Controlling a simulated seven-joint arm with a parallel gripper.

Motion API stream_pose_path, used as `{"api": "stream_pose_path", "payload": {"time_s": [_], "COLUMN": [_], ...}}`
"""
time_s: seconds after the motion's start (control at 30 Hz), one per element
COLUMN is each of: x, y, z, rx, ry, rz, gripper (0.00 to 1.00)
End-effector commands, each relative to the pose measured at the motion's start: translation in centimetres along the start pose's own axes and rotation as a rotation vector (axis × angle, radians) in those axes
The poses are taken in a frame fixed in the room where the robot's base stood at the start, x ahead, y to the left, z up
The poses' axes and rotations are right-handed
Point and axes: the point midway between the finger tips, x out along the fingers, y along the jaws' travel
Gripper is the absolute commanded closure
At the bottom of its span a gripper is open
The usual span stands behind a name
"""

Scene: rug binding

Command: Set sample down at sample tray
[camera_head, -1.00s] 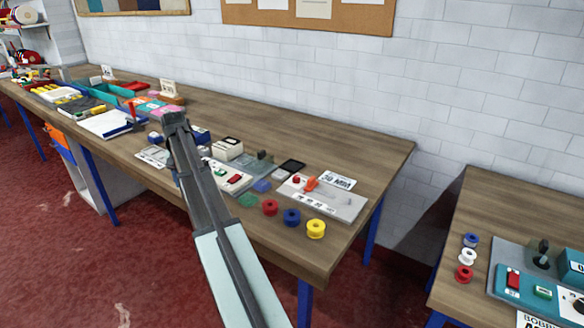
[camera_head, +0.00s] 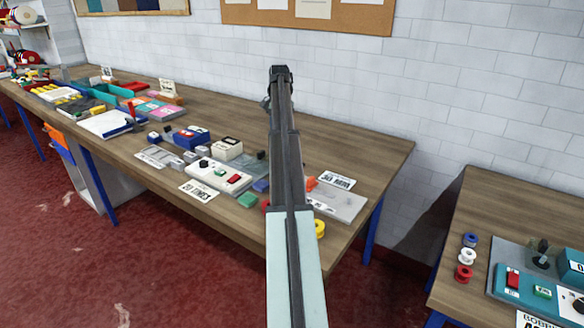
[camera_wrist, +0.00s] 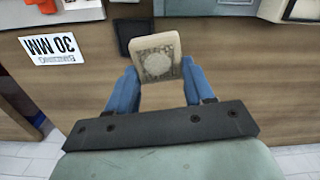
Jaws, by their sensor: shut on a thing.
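My gripper (camera_wrist: 160,76) shows in the wrist view with its two blue fingers on either side of a beige, square sample (camera_wrist: 157,55) with a faint pattern. It is shut on the sample and holds it over the brown wooden bench (camera_wrist: 220,75). In the head view my arm rises across the middle and its dark end hides the gripper and the sample. I cannot tell for sure which item is the sample tray. A teal open tray (camera_head: 124,92) stands at the far left of the bench.
In the head view, a grey board (camera_head: 343,207), a white control box (camera_head: 217,176) and a blue box (camera_head: 191,138) crowd the bench front.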

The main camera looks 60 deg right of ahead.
Motion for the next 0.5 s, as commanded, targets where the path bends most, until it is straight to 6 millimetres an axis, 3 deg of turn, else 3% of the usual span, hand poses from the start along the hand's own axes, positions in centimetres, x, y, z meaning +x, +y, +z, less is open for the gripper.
{"api": "stream_pose_path", "payload": {"time_s": [0.2,0.5], "x": [-1.0,2.0], "y": [3.0,4.9], "z": [-3.2,-1.4], "rx": [0.074,0.139], "ry": [0.000,0.000], "rz": [0.000,0.000], "gripper": [0.77,0.77]}}
